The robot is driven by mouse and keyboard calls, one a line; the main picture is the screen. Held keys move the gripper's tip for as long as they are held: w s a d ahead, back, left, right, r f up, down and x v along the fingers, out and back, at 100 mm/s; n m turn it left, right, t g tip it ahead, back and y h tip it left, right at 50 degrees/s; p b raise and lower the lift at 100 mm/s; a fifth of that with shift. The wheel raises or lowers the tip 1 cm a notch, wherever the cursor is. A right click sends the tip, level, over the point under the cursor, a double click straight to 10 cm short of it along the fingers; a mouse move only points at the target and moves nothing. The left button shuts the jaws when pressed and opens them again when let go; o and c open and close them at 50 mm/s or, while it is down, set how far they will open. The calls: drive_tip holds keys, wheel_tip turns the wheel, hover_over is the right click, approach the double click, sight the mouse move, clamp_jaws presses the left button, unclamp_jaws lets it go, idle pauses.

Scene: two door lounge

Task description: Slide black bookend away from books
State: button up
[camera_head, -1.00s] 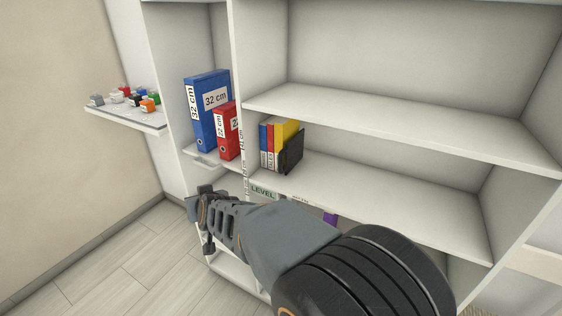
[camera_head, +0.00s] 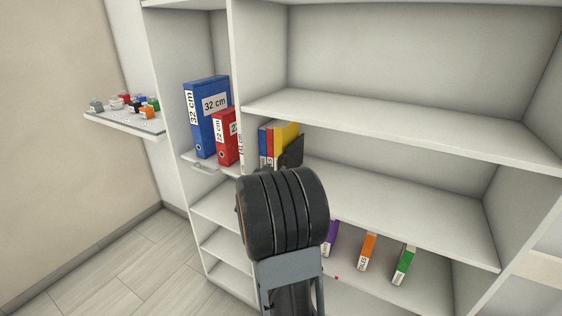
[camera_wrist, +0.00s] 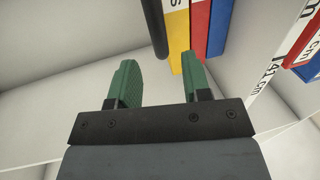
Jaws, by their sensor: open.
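The black bookend (camera_head: 293,151) stands upright on the middle shelf against the right side of the yellow book (camera_head: 284,136). A red book and a blue book (camera_head: 263,146) stand left of the yellow one. In the wrist view the bookend (camera_wrist: 152,27) is a dark upright strip beside the yellow book (camera_wrist: 178,35). My gripper (camera_wrist: 159,75) is open, with green fingers and nothing between them. The bookend's end shows just beyond the gap between the fingertips. I cannot tell how far apart they are. In the head view my arm hides the gripper.
The shelf right of the bookend (camera_head: 400,195) is clear. A shelf board (camera_head: 390,118) runs above it. Red and blue binders (camera_head: 207,115) stand in the left compartment. Purple, orange and green books (camera_head: 367,252) stand on the shelf below. A side ledge (camera_head: 125,121) holds small coloured items.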

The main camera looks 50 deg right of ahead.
sight(279, 164)
drive_tip(key=x, duration=0.7)
drive_tip(key=shift+w+d+p, duration=0.1)
drive_tip(key=shift+p, duration=0.25)
clamp_jaws()
